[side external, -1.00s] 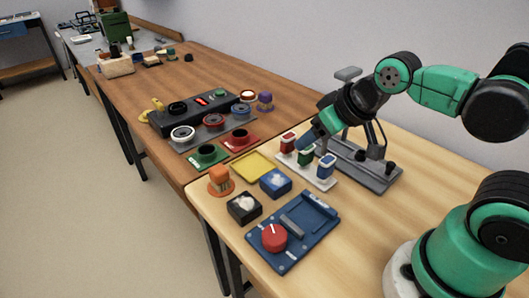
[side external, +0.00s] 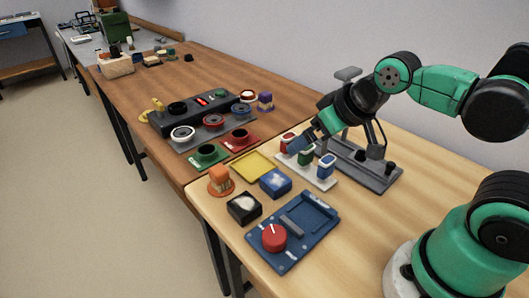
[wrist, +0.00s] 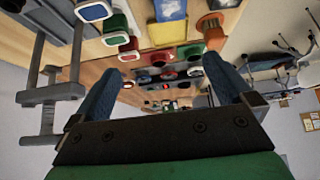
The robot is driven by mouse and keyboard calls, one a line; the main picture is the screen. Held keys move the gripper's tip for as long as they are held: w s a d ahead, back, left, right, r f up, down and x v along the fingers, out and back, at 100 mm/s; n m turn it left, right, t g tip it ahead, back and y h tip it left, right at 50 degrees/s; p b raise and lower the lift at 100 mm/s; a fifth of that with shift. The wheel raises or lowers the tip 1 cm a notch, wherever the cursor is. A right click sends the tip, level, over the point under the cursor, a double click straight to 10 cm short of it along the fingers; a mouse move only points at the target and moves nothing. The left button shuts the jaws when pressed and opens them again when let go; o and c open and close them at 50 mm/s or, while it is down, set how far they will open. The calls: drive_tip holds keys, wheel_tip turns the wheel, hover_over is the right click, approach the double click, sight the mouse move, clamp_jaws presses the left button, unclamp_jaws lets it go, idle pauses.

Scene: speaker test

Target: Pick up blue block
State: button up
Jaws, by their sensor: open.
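A small blue block (side external: 326,166) with a pale top stands at the right end of a white holder (side external: 311,174), beside a green block (side external: 306,155) and a red block (side external: 288,142). In the wrist view, the blue block (wrist: 93,10) is at the top left, cut by the frame edge. A wider blue box (side external: 276,182) with a white mark on top sits left of the holder. My gripper (side external: 303,144) has blue fingers, open and apart, above the red and green end of the holder.
A grey metal stand (side external: 358,163) is close behind the holder. A yellow tray (side external: 253,166), an orange piece (side external: 219,180), a black box (side external: 244,207) and a blue panel with a red knob (side external: 273,237) are in front. Bare wood is at the right.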

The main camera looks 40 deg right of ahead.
drive_tip(key=g, duration=0.7)
hover_over(277, 180)
drive_tip(key=shift+m, duration=0.3)
wheel_tip(277, 180, down, 7)
drive_tip(key=shift+d, duration=0.1)
drive_tip(key=shift+f, duration=3.3)
drive_tip(key=c, duration=1.4)
